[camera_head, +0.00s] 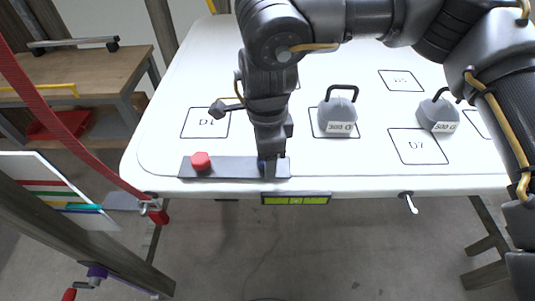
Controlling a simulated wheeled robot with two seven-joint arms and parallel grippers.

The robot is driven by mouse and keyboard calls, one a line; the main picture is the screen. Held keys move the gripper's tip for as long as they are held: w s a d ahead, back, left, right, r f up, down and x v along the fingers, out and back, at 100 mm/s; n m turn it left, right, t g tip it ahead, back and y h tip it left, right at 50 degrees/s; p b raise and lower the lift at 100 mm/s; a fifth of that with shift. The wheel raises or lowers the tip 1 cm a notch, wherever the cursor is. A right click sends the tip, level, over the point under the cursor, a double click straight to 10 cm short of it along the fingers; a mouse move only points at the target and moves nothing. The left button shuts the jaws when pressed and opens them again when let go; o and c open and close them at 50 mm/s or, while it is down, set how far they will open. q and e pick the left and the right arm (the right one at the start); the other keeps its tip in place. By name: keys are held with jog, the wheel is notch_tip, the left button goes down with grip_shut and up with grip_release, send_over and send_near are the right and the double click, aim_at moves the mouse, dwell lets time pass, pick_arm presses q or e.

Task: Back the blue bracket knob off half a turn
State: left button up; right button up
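A dark grey bracket plate (228,169) lies along the front edge of the white table. A red knob (201,161) sits on its left part. The blue knob (262,164) is on its right part and shows only as a small blue patch, mostly hidden by my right gripper. My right gripper (270,171) comes down from above, with its fingertips at the blue knob. Whether the fingers press on the knob or only surround it cannot be told. My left gripper is not in view.
Two grey handled weights (337,116) (438,114) stand on the white table (340,165) right of my gripper. A green display (296,199) is on the front edge. A red strap (75,127) slants down at the left beside a metal post (90,240). A wooden bench (85,72) stands behind.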

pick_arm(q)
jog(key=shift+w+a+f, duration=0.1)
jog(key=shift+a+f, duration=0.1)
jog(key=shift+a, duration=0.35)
pick_arm(e)
notch_tip(320, 180, up, 11)
jog(key=shift+f, duration=0.15)
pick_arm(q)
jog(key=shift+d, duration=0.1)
